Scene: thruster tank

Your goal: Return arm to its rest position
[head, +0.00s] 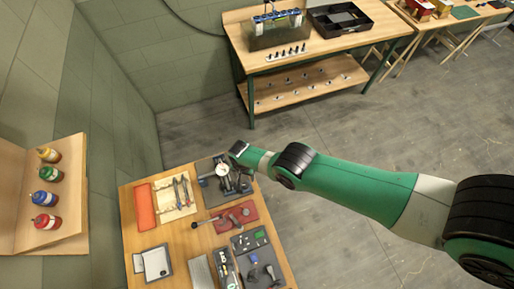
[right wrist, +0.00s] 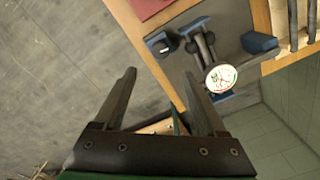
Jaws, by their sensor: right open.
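My right arm (head: 360,190), green with black joints, reaches in from the right in the head view. Its gripper (head: 238,158) is over the far right part of the tool table. In the right wrist view the gripper (right wrist: 160,76) is open, with two dark fingers apart and nothing between them. A tool with a round white dial (right wrist: 220,78) lies on a dark mat beside the fingers, apart from them as far as I can tell. The dial also shows in the head view (head: 222,169). My left gripper is not in view.
The wooden table (head: 187,236) holds an orange case (head: 144,207), a red mat (head: 247,211), a clipboard (head: 153,263) and several tools. A wall shelf (head: 70,246) with bottles stands left. A workbench (head: 340,44) stands behind. The floor (head: 340,130) between is clear.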

